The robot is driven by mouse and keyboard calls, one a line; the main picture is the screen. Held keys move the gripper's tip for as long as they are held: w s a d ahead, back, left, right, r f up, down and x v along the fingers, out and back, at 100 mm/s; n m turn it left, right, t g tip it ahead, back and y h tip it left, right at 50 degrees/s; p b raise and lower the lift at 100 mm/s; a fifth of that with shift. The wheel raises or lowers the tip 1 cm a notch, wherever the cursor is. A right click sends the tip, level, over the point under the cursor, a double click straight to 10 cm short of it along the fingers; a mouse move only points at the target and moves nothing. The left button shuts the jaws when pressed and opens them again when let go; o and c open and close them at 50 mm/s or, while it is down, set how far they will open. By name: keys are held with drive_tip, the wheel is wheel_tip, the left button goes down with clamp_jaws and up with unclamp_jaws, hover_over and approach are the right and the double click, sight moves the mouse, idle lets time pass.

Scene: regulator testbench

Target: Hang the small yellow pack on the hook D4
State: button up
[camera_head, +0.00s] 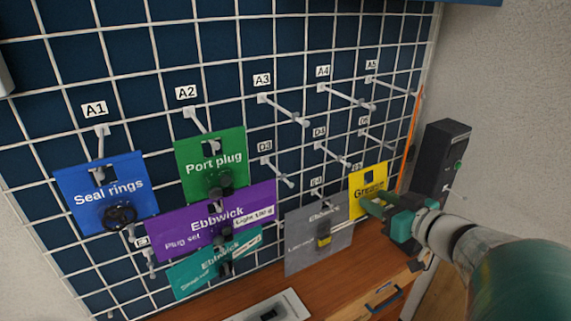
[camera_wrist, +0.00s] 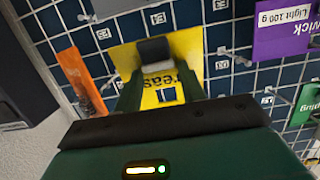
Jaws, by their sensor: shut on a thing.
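The small yellow pack (camera_head: 372,180), marked "Grease", is held by my gripper (camera_head: 371,202) in front of the right part of the grid wall. In the wrist view the pack (camera_wrist: 188,44) appears upside down between the fingers (camera_wrist: 163,72), which close on its printed face. Hook D4 (camera_head: 334,155) is a bare metal peg under its label, up and to the left of the pack in the head view. The pack appears apart from it. Depth between them is hard to tell. D4's label cannot be read surely in the wrist view.
Bare pegs D3 (camera_head: 279,174), A4 (camera_head: 347,97) and D5 (camera_head: 376,141) surround D4. A grey pack (camera_head: 301,243) hangs just below left. A wooden bench (camera_head: 376,267) lies below.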

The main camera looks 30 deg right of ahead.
sight(367, 193)
drive_tip(key=shift+w+a, duration=0.2)
drive_tip(key=shift+w, duration=0.15)
drive_tip(key=shift+r+x, duration=0.2)
drive_tip(key=shift+x, duration=1.25)
drive_tip(key=shift+r+x, duration=0.15)
drive_tip(key=shift+x, duration=2.2)
drive_tip(key=shift+f, duration=0.15)
drive_tip(key=o, duration=1.1)
